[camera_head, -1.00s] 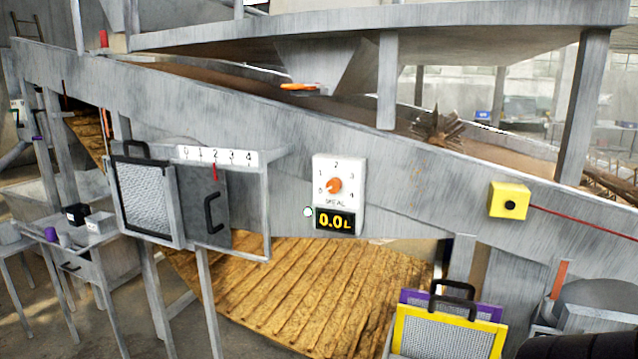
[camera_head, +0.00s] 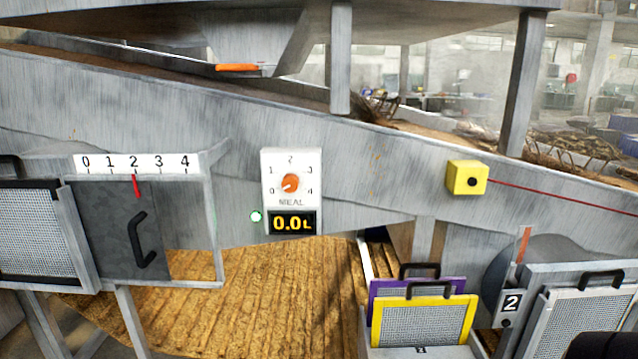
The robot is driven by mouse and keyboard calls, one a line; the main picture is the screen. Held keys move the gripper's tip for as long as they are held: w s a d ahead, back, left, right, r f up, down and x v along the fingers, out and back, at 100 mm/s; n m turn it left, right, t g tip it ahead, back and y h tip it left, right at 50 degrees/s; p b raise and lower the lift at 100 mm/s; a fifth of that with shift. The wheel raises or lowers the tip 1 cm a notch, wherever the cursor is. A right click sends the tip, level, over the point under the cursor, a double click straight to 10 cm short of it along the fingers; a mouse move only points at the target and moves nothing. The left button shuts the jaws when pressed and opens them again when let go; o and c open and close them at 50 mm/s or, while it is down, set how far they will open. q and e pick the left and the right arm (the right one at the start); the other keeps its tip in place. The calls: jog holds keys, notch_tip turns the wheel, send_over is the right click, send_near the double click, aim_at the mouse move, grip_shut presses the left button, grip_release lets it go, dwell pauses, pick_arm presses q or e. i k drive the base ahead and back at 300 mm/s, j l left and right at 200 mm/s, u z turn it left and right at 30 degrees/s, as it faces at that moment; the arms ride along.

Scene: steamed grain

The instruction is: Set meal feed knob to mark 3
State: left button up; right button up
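The meal feed knob (camera_head: 290,183) is a small orange dial on a white panel (camera_head: 270,162) marked 0 to 4 and labelled MEAL. The panel is fixed to the sloping grey chute wall. The knob's pale pointer seems to aim at the lower left, near the 0. Below it a black display (camera_head: 292,223) reads 0.0L in yellow, with a lit green-white lamp (camera_head: 256,216) at its left. A dark rounded shape at the bottom right edge cannot be made out clearly.
Left of the panel is a sliding grey gate (camera_head: 112,225) with a black handle, under a 0–4 scale (camera_head: 158,163); its red pointer is at 2. A yellow button box (camera_head: 467,178) sits to the right. Yellow-framed (camera_head: 423,301) and purple-framed (camera_head: 375,288) screens stand below.

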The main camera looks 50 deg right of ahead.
aim_at(290, 182)
jog(key=i+j+z, duration=0.25)
jog(key=z, duration=0.2)
jog(key=i+j+z, duration=0.2)
jog(key=j+z, duration=0.25)
jog(key=l, duration=0.1)
